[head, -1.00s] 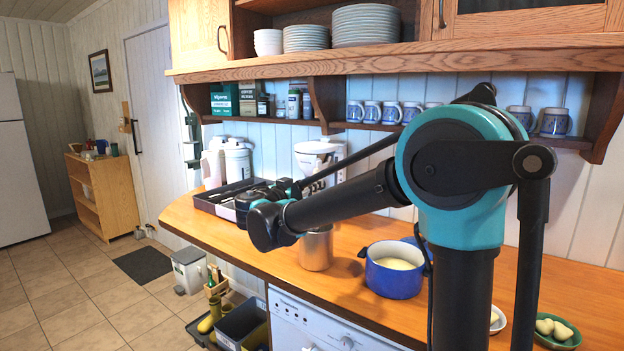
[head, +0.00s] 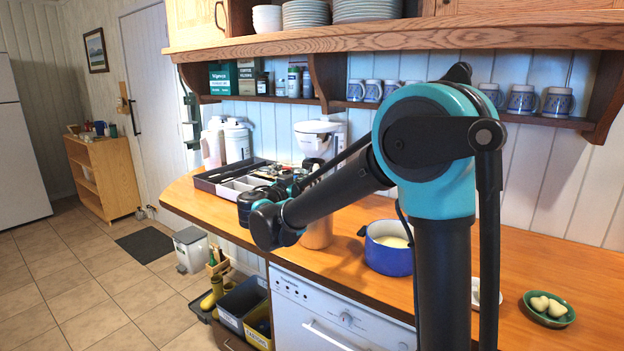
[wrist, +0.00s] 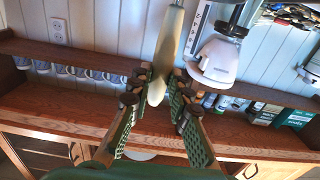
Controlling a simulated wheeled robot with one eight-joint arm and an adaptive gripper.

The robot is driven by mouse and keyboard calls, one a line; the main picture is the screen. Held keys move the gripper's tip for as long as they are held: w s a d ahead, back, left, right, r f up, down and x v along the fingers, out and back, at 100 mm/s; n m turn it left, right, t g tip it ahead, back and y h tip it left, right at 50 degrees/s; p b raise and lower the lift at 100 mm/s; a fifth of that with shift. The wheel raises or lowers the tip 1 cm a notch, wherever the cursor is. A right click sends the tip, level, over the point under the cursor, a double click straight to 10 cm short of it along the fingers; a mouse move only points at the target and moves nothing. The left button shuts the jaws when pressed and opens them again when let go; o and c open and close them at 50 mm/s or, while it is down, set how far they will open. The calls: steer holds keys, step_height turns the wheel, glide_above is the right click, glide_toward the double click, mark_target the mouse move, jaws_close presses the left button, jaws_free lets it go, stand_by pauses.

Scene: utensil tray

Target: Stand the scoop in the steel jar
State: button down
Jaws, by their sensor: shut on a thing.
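The scoop (wrist: 168,45) is a long, pale beige piece in the wrist view, running from the top edge down between the fingers. My gripper (wrist: 163,86) has green padded fingers closed on the scoop from both sides. In the head view my own arm hides most of the gripper, and I cannot make out the scoop there. The steel jar (head: 318,236) stands on the wooden counter just right of my wrist, reflecting orange. My arm covers part of it, and its opening is hidden.
A utensil tray (head: 212,183) with compartments lies on the counter left of the jar. A white coffee maker (head: 318,140) stands behind. A blue pot (head: 388,256) sits right of the jar, and a green dish (head: 549,317) farther right. A shelf (head: 420,118) with mugs hangs above.

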steer(key=c, duration=1.3)
jaws_free()
steer(key=shift+c, duration=0.2)
steer(key=v, duration=1.2)
steer(key=shift+f, duration=0.1)
